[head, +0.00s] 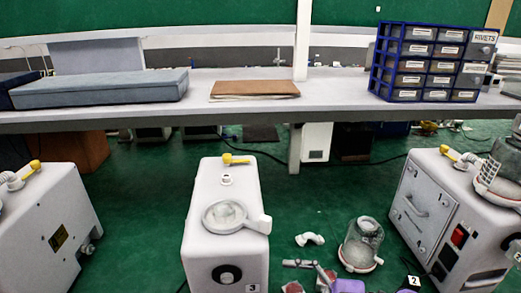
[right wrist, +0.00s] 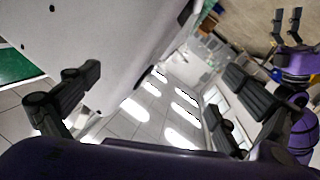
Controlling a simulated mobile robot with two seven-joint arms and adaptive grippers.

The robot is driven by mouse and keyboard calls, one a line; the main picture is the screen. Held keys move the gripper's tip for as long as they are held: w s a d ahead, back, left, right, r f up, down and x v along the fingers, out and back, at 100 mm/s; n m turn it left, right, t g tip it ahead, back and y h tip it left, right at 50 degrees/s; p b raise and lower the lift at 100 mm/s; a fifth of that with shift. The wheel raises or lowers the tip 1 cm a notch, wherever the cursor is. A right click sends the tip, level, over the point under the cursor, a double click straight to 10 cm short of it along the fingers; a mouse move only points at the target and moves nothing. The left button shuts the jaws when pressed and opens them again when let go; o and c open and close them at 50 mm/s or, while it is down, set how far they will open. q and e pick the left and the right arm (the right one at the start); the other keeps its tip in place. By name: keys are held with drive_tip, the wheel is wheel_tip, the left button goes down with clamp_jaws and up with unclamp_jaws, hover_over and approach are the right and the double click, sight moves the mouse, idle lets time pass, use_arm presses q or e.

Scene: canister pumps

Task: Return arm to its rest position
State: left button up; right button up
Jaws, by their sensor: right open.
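My right gripper (right wrist: 160,80) fills the lower part of the right wrist view. Its two black fingers stand well apart with nothing between them, and its purple body runs along the bottom edge. A second purple gripper with two dark fingers (right wrist: 287,20) shows at the upper right of that view; it looks like my left gripper, with a gap between the fingers. In the head view, a small grey and purple part (head: 325,276) shows at the bottom edge, and I cannot tell which piece it is.
White canister pumps stand at left (head: 50,220), centre (head: 200,240) and right (head: 425,245). A long bench (head: 330,84) behind holds a blue drawer rack (head: 433,60) and a brown board (head: 254,89).

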drive_tip(key=s+d+f+m+t+h+p, duration=0.1)
drive_tip(key=d+f+m+t+h, duration=1.05)
drive_tip(key=m, duration=0.45)
use_arm(q)
drive_tip(key=shift+s+r+p, duration=0.15)
drive_tip(key=shift+r+p, duration=0.4)
drive_tip(key=shift+r, duration=0.3)
use_arm(e)
drive_tip(key=s+d+f+m+g+h, duration=0.2)
drive_tip(key=s+f, duration=0.5)
drive_tip(key=s, duration=0.2)
drive_tip(key=s+d+f+m+g+h, duration=0.1)
drive_tip(key=s+f+g+h, duration=0.2)
drive_tip(key=s+f, duration=0.5)
drive_tip(key=shift+s+d+m+g, duration=0.35)
drive_tip(key=shift+m, duration=0.05)
